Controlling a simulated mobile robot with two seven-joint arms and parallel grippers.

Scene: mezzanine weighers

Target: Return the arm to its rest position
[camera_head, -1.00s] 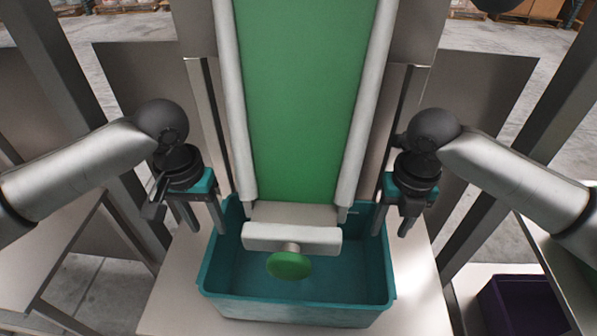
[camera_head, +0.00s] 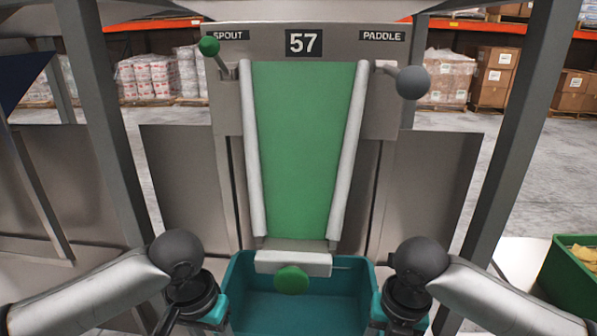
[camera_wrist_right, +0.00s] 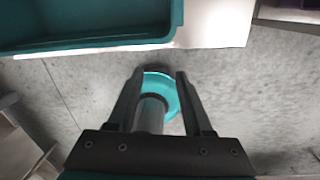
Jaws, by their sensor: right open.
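My right gripper (camera_wrist_right: 158,75) is open and empty in the right wrist view, its two fingers apart above the concrete floor. In the head view my right gripper (camera_head: 402,318) hangs at the bottom edge, just right of the teal bin (camera_head: 366,275); its fingertips are cut off. My left gripper (camera_head: 207,316) hangs left of the bin at the bottom edge, with its fingertips also out of the picture. The bin also shows at the upper left of the right wrist view (camera_wrist_right: 100,42), apart from the fingers.
A green chute (camera_head: 303,140) with white side rails slopes down to a flap with a green knob (camera_head: 291,280). A spout lever with green ball (camera_head: 209,46) and a paddle lever with grey ball (camera_head: 412,82) stick out above. Uprights stand either side. A green crate (camera_head: 572,283) is at right.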

